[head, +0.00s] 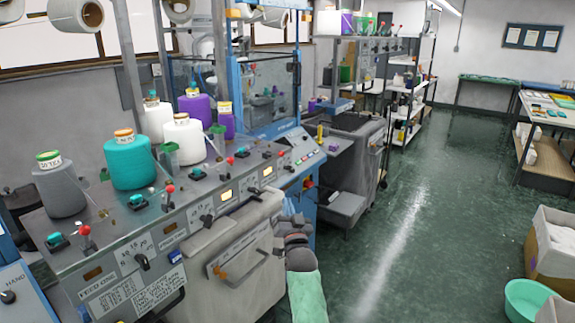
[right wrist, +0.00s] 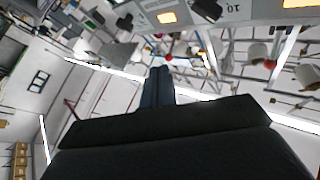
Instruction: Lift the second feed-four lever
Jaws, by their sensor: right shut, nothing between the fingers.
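Several red-knobbed levers stand along the sloped top of the knitting machine's grey panel in the head view. One is at the near left (head: 85,231), one further along (head: 169,190), one past it (head: 230,161). I cannot read which is the second feed-four lever. My right gripper (head: 291,222) is shut and empty, in front of the machine near the right end of the panel, apart from the levers. In the right wrist view its closed dark fingers (right wrist: 158,86) point up toward the panel's underside, with a red knob (right wrist: 168,57) beyond them. My left gripper is not in view.
Yarn cones, including a teal one (head: 133,160) and a grey one (head: 60,187), stand behind the levers. A pale front cover with a handle (head: 240,268) lies below the panel. Open green floor (head: 430,200) is to the right, with a teal basin (head: 528,300).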

